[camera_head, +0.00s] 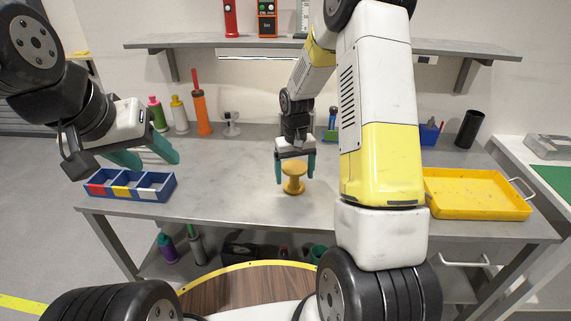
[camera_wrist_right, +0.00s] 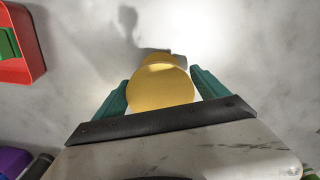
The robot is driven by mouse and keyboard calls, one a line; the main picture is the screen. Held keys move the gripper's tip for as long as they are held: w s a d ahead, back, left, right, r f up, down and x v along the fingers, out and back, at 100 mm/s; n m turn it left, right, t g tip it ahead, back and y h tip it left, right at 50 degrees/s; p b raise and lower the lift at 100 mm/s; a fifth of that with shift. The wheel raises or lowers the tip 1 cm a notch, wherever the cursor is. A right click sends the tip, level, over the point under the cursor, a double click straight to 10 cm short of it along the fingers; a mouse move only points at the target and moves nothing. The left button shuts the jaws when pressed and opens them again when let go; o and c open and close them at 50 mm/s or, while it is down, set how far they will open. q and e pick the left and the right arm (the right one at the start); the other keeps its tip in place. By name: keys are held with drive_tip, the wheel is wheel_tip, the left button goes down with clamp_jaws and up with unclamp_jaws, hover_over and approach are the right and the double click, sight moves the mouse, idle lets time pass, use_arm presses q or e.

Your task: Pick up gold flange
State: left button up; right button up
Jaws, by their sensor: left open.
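The gold flange (camera_head: 294,178) is a spool-shaped piece with a wide top disc and a narrower waist. It stands upright on the grey table in the middle of the head view. My right gripper (camera_head: 295,173) points down over it, one teal finger on each side. The flange (camera_wrist_right: 160,88) also shows between the fingers in the right wrist view, with slim gaps beside it; its lower part is partly hidden. My right gripper looks open around it. My left gripper (camera_head: 150,158) is open and empty, above the blue bin at the left.
A blue bin (camera_head: 160,194) with compartments sits at the table's left front. A yellow tray (camera_head: 475,212) lies at the right. Bottles (camera_head: 179,115) and a small grey stand (camera_head: 231,128) are at the back left. A black cylinder (camera_head: 469,129) stands at the back right.

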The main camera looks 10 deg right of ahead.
drive_tip(key=c, duration=1.1)
drive_tip(key=shift+c, duration=0.3)
drive_tip(key=shift+r, duration=0.15)
